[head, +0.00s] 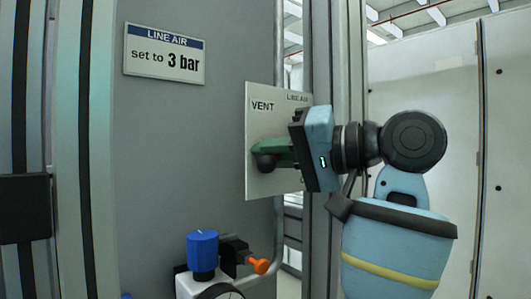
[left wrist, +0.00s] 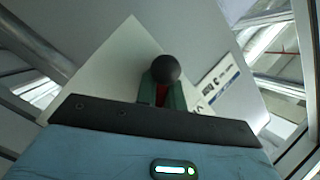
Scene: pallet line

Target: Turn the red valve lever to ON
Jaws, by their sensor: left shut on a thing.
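The red valve lever (left wrist: 162,95) shows as a red strip between the green fingers of my left gripper (left wrist: 161,93) in the left wrist view. Its black ball knob (left wrist: 165,69) sticks out past the fingers. In the head view, my left gripper (head: 280,149) is shut on the lever in front of a pale valve plate (head: 262,184). The knob (head: 265,162) shows at the plate's left part, below the word VENT. The red of the lever and its pivot are hidden by the gripper there. No ON mark is readable. My right gripper is out of view.
A LINE AIR sign (head: 165,53) reading "set to 3 bar" hangs on the grey panel. Below the plate are a blue knob (head: 202,250), an orange-tipped fitting (head: 259,266) and a partly visible gauge (head: 220,291). A grey post (head: 322,50) stands behind my gripper.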

